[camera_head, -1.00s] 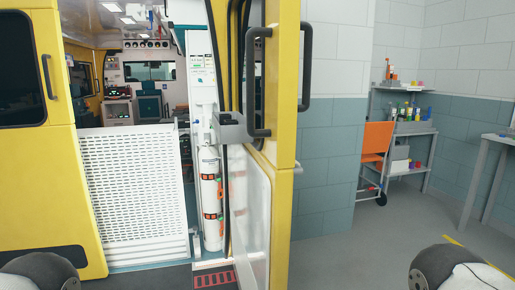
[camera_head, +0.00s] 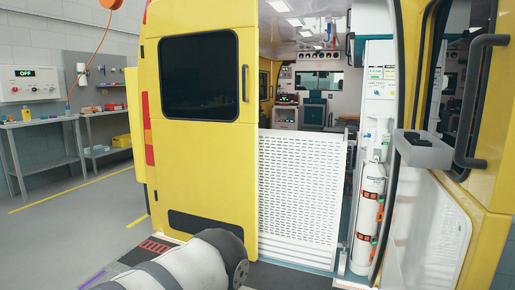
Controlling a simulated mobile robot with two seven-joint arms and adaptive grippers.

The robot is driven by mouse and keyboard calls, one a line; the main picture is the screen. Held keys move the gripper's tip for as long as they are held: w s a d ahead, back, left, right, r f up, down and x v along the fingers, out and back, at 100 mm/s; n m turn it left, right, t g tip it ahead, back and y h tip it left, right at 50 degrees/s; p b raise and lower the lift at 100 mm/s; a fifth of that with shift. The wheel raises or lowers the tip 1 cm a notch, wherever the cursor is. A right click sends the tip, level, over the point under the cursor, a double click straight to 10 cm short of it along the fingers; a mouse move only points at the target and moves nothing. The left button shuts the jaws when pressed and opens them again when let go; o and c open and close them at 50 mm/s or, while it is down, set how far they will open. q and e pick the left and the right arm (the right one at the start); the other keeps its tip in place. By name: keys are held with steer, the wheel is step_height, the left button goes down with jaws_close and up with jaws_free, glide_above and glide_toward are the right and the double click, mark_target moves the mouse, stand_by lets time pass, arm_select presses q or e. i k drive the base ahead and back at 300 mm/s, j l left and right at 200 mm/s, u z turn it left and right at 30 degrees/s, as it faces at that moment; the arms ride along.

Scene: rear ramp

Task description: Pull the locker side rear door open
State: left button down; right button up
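The right-hand rear door (camera_head: 487,200) of the yellow ambulance stands swung open at the right of the head view, partly cut off by the picture edge. It bears a dark curved handle (camera_head: 468,100) and a grey bracket (camera_head: 424,149). A white locker-like column (camera_head: 378,88) with an oxygen cylinder (camera_head: 371,200) stands just inside the opening beside this door. The left-hand rear door (camera_head: 205,165) has a dark window, a slim vertical handle (camera_head: 245,83), and covers the left part of the opening. Neither gripper shows; only a link of my arm is at the bottom.
A white perforated ramp panel (camera_head: 298,190) stands upright in the opening. Grey workbenches (camera_head: 50,125) and a wall control panel (camera_head: 28,85) are at the left. An orange reel (camera_head: 112,3) hangs above. The grey floor (camera_head: 75,215) left of the ambulance is clear.

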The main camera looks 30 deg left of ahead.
mark_target(202, 56)
steer(key=u, duration=1.4)
